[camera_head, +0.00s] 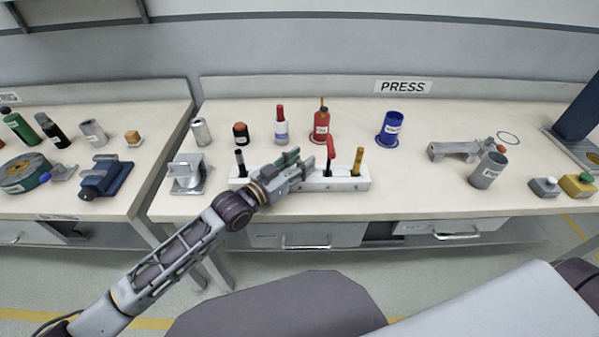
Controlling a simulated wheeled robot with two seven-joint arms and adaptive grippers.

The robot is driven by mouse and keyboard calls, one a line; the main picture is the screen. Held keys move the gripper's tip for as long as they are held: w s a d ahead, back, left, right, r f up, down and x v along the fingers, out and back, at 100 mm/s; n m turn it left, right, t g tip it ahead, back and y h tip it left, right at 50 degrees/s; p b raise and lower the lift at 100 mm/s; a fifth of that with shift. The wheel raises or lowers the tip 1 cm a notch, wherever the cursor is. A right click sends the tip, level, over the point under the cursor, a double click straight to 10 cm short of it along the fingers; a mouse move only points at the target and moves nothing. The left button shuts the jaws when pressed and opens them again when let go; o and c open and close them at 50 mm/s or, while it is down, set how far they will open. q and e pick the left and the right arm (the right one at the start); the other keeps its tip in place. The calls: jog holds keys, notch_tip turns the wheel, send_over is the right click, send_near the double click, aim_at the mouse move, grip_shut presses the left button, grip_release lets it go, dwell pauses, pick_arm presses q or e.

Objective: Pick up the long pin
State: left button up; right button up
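A white rack (345,184) lies along the front edge of the bench below the PRESS sign. Upright in it stand a black-handled piece (240,160), a red-topped piece (329,152) with a dark lower part, and a yellow-topped piece (358,160). I cannot tell which of these, if any, is the long pin. My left gripper (305,165) is over the middle of the rack, just left of the red-topped piece, and hides part of the rack. Its finger gap is too small to read, and I cannot see whether it touches anything. My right gripper is out of view.
A grey fixture (187,174) is left of the rack. A grey cylinder (488,170) stands right. Bare bench (420,195) lies right of the rack.

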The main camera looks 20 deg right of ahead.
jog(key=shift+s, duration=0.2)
pick_arm(q)
grip_shut()
dwell(0.3)
jog(key=shift+r, duration=0.1)
jog(key=shift+r, duration=0.5)
notch_tip(320, 180, up, 9)
jog(key=shift+f+p, duration=0.1)
jog(key=shift+p, duration=0.7)
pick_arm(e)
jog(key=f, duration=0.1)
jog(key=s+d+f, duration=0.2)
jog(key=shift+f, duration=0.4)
